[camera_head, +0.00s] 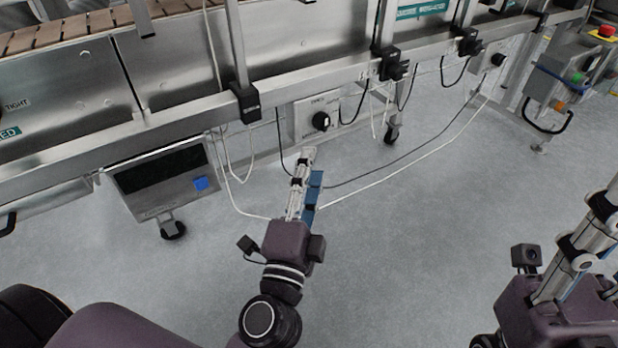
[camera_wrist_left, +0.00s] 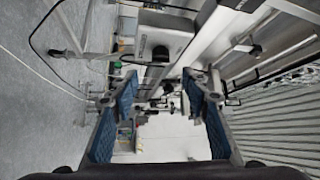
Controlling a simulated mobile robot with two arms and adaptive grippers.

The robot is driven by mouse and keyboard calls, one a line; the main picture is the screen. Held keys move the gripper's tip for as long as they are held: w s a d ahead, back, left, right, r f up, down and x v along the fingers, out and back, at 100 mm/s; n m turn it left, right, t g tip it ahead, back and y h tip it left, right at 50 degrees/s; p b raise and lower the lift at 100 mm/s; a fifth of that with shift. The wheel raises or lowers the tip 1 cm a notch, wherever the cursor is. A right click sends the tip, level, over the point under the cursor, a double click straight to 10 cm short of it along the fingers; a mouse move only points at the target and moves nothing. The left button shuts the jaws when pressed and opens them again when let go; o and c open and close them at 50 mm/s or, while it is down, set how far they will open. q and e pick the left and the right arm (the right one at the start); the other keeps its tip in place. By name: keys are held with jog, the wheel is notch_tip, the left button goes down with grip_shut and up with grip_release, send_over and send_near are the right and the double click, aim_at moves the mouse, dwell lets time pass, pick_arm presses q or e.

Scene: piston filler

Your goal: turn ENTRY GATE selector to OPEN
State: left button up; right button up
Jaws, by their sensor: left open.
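A grey selector box (camera_head: 304,124) with a black round knob (camera_head: 321,121) hangs below the machine's frame rail in the head view. Its lettering is too small to read, so I cannot confirm it is the ENTRY GATE selector or tell its setting. My left gripper (camera_head: 308,158) is just below this box, apart from the knob. In the left wrist view the left gripper (camera_wrist_left: 160,88) is open, with blue-padded fingers apart and nothing between them. A grey box (camera_wrist_left: 165,38) shows beyond it. My right gripper (camera_head: 604,207) is partly cut off at the right edge.
A similar box (camera_head: 490,56) with a black knob is farther right. Black clamps (camera_head: 393,65) and loose cables (camera_head: 400,166) hang along the rail. A display panel (camera_head: 160,180) with a blue button is at left. A control box (camera_head: 563,75) stands at far right. The floor in front is clear.

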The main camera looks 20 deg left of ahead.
pick_arm(q)
jog(key=shift+v, duration=0.85)
jog(key=shift+w+d, duration=0.1)
